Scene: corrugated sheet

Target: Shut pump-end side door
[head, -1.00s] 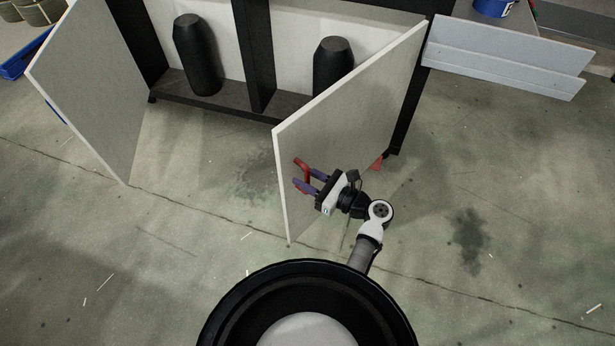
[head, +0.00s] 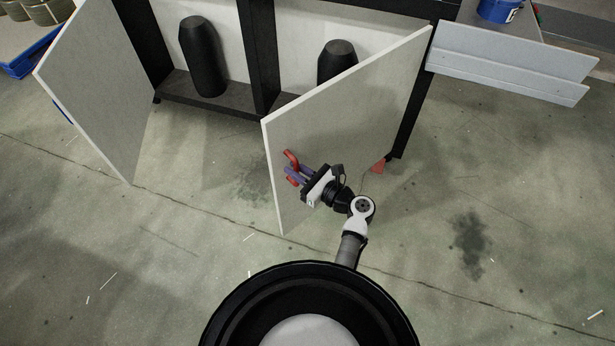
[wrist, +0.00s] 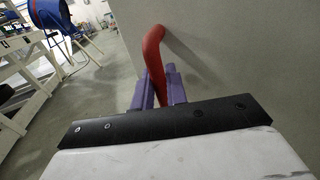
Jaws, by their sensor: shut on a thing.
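A pale grey side door (head: 350,110) stands ajar on the right of a dark-framed cabinet (head: 262,60), hinged at its right edge. Its free edge points out over the floor to the left. A red bar handle (head: 291,158) sits on its outer face near that edge. My gripper (head: 293,175), with purple fingers, is shut on the handle. In the wrist view the fingers (wrist: 158,92) close around the red handle (wrist: 152,48), against the door's face (wrist: 250,50). The fingers hide part of the handle. I cannot tell from the view which end is the pump end.
A second pale door (head: 100,90) stands open on the left. Two dark cylinders (head: 204,60) stand inside on the cabinet's shelf. A grey ledge panel (head: 510,65) juts out at the upper right. The concrete floor between the doors is clear.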

